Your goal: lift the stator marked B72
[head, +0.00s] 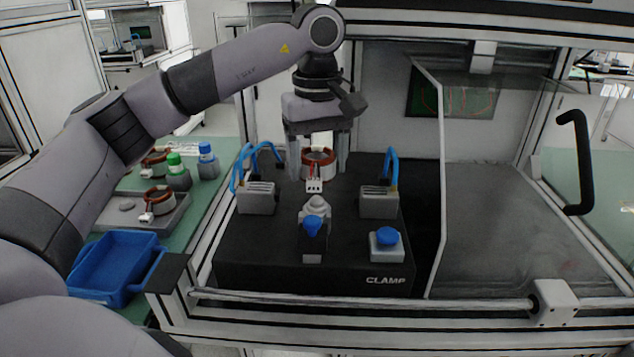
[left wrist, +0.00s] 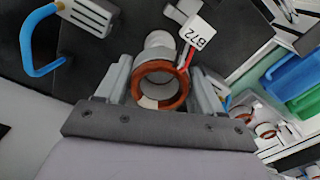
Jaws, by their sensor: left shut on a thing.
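The stator marked B72 (head: 319,157) is a pale ring with copper-brown windings, over the back of the black clamp box (head: 245,265). Its white tag (left wrist: 198,33) reads B72 in the left wrist view and hangs on red and white wires. My left gripper (head: 318,170) points down and is shut on this stator (left wrist: 181,92), one finger on each side. I cannot tell whether the stator touches the box. My right gripper is not in view.
Grey blocks with blue hoses (head: 257,198) (head: 379,202) flank the stator. Blue-knobbed parts (head: 387,238) stand in front. A clear panel (head: 500,120) rises at right. At left, other stators (head: 158,199), bottles (head: 207,160) and a blue bin (head: 112,262) sit on a green bench.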

